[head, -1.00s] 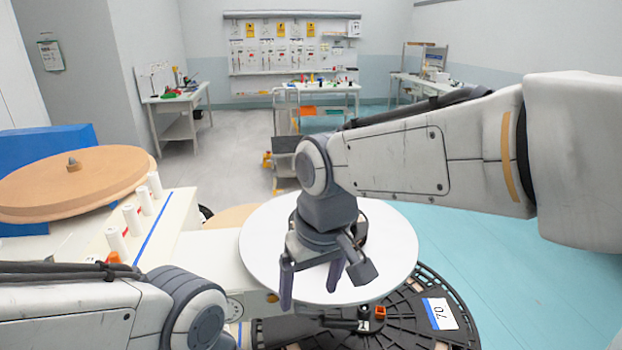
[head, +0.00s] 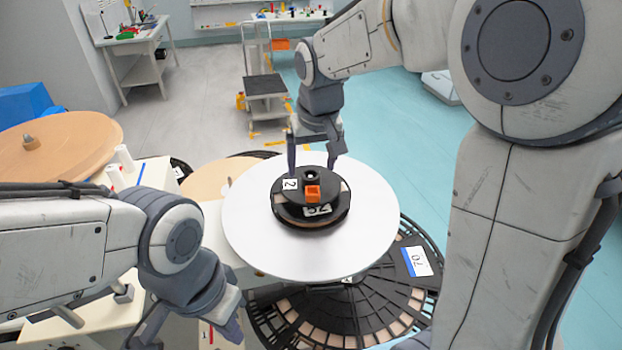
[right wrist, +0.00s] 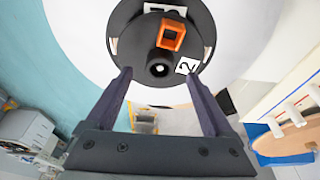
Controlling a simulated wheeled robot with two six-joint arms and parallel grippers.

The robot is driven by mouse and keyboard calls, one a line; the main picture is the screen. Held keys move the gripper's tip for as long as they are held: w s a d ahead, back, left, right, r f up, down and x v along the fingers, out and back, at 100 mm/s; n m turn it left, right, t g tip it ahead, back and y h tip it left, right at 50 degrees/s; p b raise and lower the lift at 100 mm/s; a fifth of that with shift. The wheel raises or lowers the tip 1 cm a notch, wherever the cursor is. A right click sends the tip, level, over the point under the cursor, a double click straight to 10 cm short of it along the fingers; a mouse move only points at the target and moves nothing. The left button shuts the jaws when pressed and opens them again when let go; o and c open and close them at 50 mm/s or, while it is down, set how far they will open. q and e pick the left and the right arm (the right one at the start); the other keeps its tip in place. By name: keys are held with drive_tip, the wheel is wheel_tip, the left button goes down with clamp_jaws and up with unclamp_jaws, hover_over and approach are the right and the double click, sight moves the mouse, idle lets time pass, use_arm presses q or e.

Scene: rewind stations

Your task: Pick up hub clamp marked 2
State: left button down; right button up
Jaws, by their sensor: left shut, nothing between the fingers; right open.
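The hub clamp marked 2 (head: 291,184) is a round black piece with a white "2" label and an orange block on top. It sits on a black core in the middle of a pale round disc (head: 365,235). It also shows in the right wrist view (right wrist: 137,40). My right gripper (head: 314,168) is open, pointing down at the clamp's far side. In the right wrist view its fingertips (right wrist: 160,76) stand either side of the clamp's near edge; contact cannot be told. My left gripper (head: 192,328) is shut and empty at the lower left, away from the clamp.
A black slotted reel marked 70 (head: 418,262) lies below the pale disc. White posts (head: 124,158) and a brown disc (head: 55,150) stand at the left.

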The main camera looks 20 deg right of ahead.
drive_tip(key=shift+x, duration=1.35)
drive_tip(key=shift+r, duration=0.1)
clamp_jaws()
